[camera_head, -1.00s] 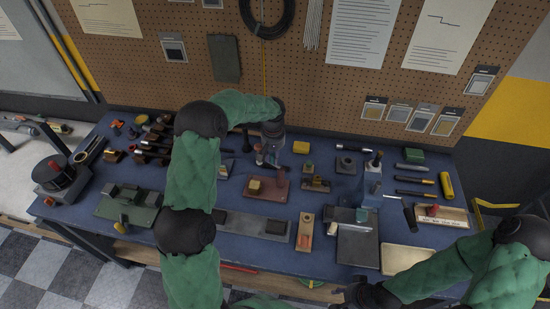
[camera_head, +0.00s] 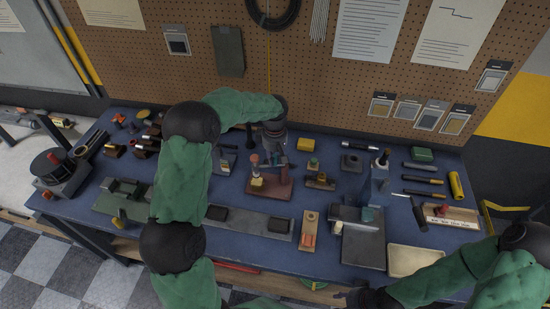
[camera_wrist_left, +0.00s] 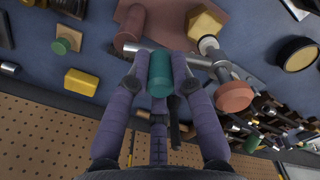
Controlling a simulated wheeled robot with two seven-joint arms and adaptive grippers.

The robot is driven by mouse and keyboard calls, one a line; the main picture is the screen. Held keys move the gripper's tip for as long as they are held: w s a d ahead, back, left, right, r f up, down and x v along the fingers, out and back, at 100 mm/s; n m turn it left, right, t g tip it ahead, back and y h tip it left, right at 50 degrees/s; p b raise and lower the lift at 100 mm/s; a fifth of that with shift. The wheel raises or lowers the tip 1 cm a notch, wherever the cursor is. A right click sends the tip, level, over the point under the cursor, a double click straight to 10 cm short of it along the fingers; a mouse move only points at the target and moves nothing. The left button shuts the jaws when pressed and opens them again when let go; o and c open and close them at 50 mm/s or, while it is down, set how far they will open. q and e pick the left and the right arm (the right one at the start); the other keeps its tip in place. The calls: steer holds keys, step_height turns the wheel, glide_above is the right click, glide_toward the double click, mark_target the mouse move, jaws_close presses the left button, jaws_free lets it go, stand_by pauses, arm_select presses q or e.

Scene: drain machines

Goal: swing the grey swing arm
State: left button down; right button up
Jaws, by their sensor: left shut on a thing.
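The grey swing arm (camera_wrist_left: 190,58) is a metal bar above a dull red base plate (camera_head: 272,202). A teal cylindrical grip (camera_wrist_left: 160,74) sits on the bar. My left gripper (camera_wrist_left: 160,80) has its purple fingers shut around this grip. A reddish round knob (camera_wrist_left: 235,96) is at the bar's other end; in the head view it (camera_head: 254,159) shows close above a yellow block (camera_head: 257,182) on the plate. A red post (camera_wrist_left: 130,28) rises from the plate. In the head view my left gripper (camera_head: 274,153) partly hides the bar. My right gripper (camera_head: 352,298) is low at the bottom edge, its fingers unclear.
A small yellow block (camera_head: 305,145) and a fixture with a green knob (camera_head: 313,163) stand right of the plate. A long grey bar (camera_head: 250,222) lies in front. The pegboard (camera_head: 320,85) rises behind. Other tools and fixtures crowd the blue bench.

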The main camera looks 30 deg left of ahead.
mark_target(274, 156)
arm_select(q)
steer(key=shift+a+r+n, duration=0.1)
steer(key=shift+n, duration=0.3)
steer(key=c, duration=1.1)
jaws_free()
steer(key=shift+s, duration=0.1)
step_height(274, 156, up, 12)
steer(key=shift+f, duration=0.1)
